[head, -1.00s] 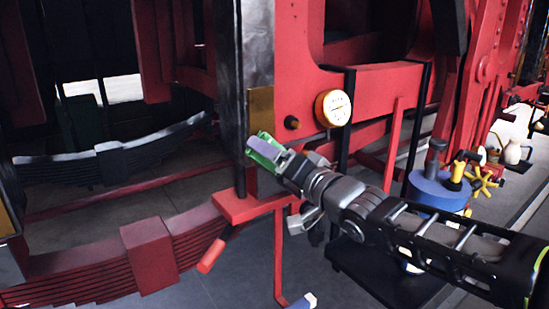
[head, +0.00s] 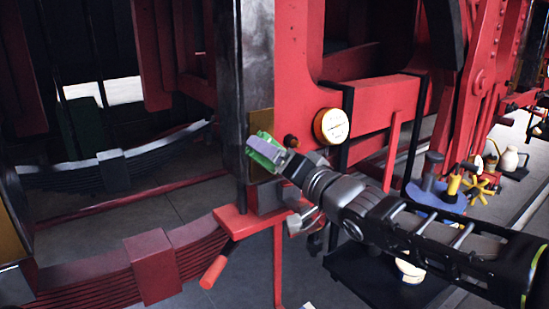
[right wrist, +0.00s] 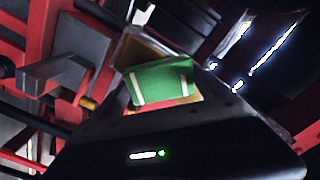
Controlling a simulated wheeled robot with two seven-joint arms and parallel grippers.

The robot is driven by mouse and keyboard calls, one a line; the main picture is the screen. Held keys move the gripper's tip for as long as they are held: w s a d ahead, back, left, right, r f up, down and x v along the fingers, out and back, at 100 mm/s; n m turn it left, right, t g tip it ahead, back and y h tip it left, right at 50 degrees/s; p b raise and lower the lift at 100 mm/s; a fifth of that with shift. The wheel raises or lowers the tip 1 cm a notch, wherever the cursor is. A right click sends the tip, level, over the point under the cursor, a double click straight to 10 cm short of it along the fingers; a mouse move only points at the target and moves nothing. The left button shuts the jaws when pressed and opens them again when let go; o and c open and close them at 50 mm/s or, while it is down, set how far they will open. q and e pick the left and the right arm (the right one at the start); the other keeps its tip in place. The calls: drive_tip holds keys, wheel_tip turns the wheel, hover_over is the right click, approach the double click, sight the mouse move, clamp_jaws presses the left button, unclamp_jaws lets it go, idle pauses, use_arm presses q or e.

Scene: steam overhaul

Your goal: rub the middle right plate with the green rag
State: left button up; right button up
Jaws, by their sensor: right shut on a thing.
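I cannot tell whether the rag touches the plate. My left gripper is not in view.
A round gauge (head: 331,125) and a dark knob (head: 291,141) are right of the plate. A red ledge (head: 238,222) with a red handle (head: 213,272) juts out below. Leaf springs (head: 150,268) lie to the left. A blue round stand (head: 435,196) and yellow valve wheel (head: 482,187) are at right.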

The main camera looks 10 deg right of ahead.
sight(273, 141)
drive_tip(key=shift+r, duration=0.4)
wheel_tip(273, 141, up, 2)
drive_tip(key=shift+w+a+r+p, duration=0.1)
drive_tip(key=shift+r+p, duration=0.05)
drive_tip(key=shift+p, duration=0.9)
drive_tip(key=shift+r, duration=0.8)
drive_tip(key=shift+w+a+r, duration=0.1)
drive_tip(key=shift+a+r, duration=0.1)
drive_tip(key=shift+r, duration=1.25)
drive_tip(key=shift+w+d+r, duration=0.1)
drive_tip(key=shift+d+r, duration=0.05)
drive_tip(key=shift+r, duration=0.3)
